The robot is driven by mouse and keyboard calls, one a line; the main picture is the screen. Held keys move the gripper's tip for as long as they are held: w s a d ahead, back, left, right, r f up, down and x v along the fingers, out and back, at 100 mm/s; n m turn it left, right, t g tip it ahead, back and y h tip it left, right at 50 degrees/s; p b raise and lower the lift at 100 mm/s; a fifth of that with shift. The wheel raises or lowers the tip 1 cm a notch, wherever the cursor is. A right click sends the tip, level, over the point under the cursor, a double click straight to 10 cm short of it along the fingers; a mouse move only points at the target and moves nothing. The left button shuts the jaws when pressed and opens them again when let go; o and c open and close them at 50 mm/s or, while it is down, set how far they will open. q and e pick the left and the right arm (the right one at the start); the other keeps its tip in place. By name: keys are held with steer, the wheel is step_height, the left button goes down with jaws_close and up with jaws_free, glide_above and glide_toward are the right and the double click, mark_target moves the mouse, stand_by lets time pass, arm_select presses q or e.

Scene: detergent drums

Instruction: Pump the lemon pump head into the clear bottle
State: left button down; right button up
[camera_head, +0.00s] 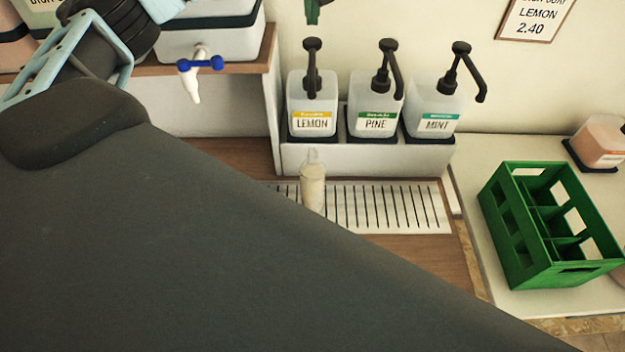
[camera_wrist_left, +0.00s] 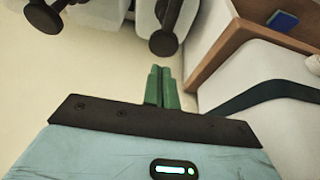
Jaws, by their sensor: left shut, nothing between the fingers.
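The lemon pump head (camera_head: 312,48) is black and stands up on the leftmost white dispenser, which has a yellow LEMON label. The clear bottle (camera_head: 313,188) stands upright on the slatted drip grille in front of the lemon dispenser and shows pale contents. My left gripper (camera_head: 314,12) shows only as green fingertips at the top edge, above the lemon pump head and apart from it. In the left wrist view its green fingers (camera_wrist_left: 163,88) are together and empty, with a dark round pump top (camera_wrist_left: 163,43), likely the lemon one, just beyond. My right gripper is out of view.
Pine (camera_head: 376,105) and mint (camera_head: 434,108) dispensers stand to the right. A drum with a blue-handled tap (camera_head: 200,64) sits on the wooden shelf at left. A green crate (camera_head: 545,225) is on the right counter. My dark arm link hides the lower left.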

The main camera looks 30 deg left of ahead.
arm_select(q)
step_height(320, 180, up, 4)
steer(key=shift+r, duration=0.25)
stand_by(0.7)
